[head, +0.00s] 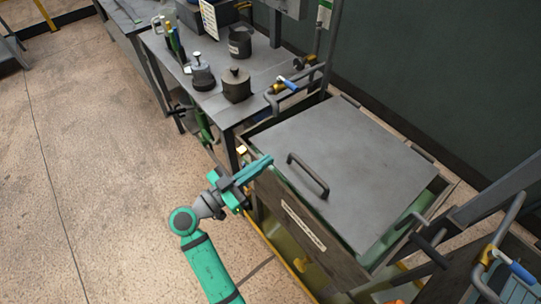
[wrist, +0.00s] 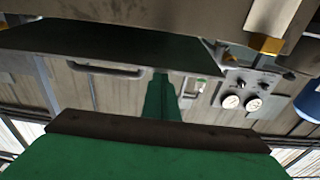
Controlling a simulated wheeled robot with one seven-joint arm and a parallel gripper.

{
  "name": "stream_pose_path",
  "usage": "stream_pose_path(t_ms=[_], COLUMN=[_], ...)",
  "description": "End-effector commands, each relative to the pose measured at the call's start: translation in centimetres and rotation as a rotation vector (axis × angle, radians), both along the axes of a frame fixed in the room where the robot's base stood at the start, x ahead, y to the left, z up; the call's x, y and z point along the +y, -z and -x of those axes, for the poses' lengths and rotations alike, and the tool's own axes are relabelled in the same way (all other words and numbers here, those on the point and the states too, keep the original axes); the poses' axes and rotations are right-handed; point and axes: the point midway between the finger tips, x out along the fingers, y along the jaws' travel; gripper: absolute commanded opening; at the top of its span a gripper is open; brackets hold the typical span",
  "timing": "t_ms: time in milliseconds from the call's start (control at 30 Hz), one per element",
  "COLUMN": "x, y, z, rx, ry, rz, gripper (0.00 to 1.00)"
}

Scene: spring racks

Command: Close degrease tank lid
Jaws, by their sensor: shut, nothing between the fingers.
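The degrease tank (head: 288,213) stands at centre right with a label on its front wall. Its flat grey lid (head: 345,150) covers most of the top, with a bar handle (head: 308,175) near the front edge. A strip of pale green inner wall shows along the lid's right side; I cannot tell whether the lid is fully seated. My gripper (head: 268,160) is shut and empty at the lid's front left corner; contact is unclear. In the wrist view, the green fingers (wrist: 161,96) point toward a dark panel, likely the lid (wrist: 110,43), with a handle below it.
Blue-handled pipe valves stand by the tank's back left (head: 287,83) and at lower right (head: 522,272). Gauges (wrist: 241,102) show in the wrist view.

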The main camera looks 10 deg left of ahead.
Motion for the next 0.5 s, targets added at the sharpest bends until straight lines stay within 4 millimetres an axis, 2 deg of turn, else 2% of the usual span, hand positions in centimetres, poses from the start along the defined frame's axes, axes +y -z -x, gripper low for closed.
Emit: stream_pose_path(t_ms=[500], x=[0.47], y=[0.6], z=[0.16], rx=[0.0], ry=[-0.008], rz=[0.001], gripper=[0.0])
